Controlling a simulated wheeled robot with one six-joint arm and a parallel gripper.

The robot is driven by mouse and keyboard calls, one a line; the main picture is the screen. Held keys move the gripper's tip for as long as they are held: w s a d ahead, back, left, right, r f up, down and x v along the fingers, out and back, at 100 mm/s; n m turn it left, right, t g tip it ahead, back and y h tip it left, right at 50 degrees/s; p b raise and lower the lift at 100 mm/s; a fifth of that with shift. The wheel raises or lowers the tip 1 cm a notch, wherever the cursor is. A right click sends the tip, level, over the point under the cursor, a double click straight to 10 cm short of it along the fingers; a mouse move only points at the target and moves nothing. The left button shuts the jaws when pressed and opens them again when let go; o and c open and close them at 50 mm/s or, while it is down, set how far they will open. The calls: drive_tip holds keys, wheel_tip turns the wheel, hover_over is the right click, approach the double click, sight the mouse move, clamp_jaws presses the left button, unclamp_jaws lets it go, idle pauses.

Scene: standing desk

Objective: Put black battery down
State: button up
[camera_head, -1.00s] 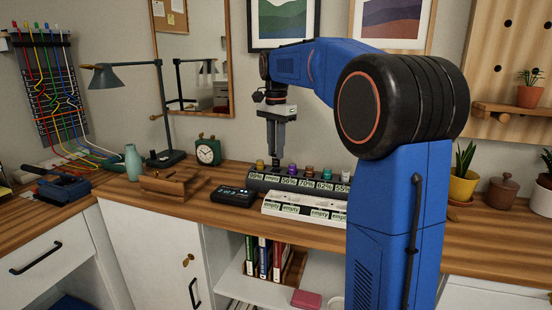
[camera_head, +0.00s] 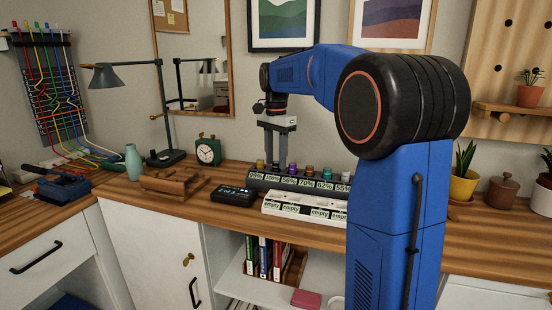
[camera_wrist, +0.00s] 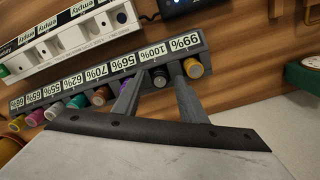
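The black battery (camera_wrist: 160,77) stands in the 100% slot of the dark battery rack (camera_wrist: 207,48), between the 99% and 56% slots. My gripper (camera_wrist: 158,88) is open in the wrist view, with one finger on each side of the black battery. In the head view my gripper (camera_head: 277,163) reaches down over the left part of the dark rack (camera_head: 300,190); the black battery is small there between the fingertips. Whether a finger still touches it, I cannot tell.
Other batteries, gold (camera_wrist: 193,68), purple (camera_wrist: 100,95) and several more, stand in the same row. A white rack with "empty" labels (camera_head: 300,205) lies in front. A black digital display (camera_head: 233,196), green clock (camera_head: 208,151) and wooden holder (camera_head: 172,183) stand to the left.

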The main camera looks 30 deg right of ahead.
sight(276, 162)
wheel_tip(276, 162, up, 12)
idle(0.6)
drive_tip(key=shift+s+r, duration=0.1)
drive_tip(key=s+a+f+n+t, duration=0.1)
drive_tip(key=s+a+f+n, duration=0.2)
drive_tip(key=s+f, duration=0.6)
drive_tip(key=s+a+f+n+t, duration=0.2)
drive_tip(key=s+f+n, duration=0.4)
drive_tip(key=s, duration=0.8)
drive_tip(key=s+a+f+n+t, duration=0.1)
drive_tip(key=s+a+f+n, duration=0.4)
drive_tip(key=s+f, duration=0.7)
drive_tip(key=shift+f+t, duration=0.15)
drive_tip(key=shift+t, duration=0.25)
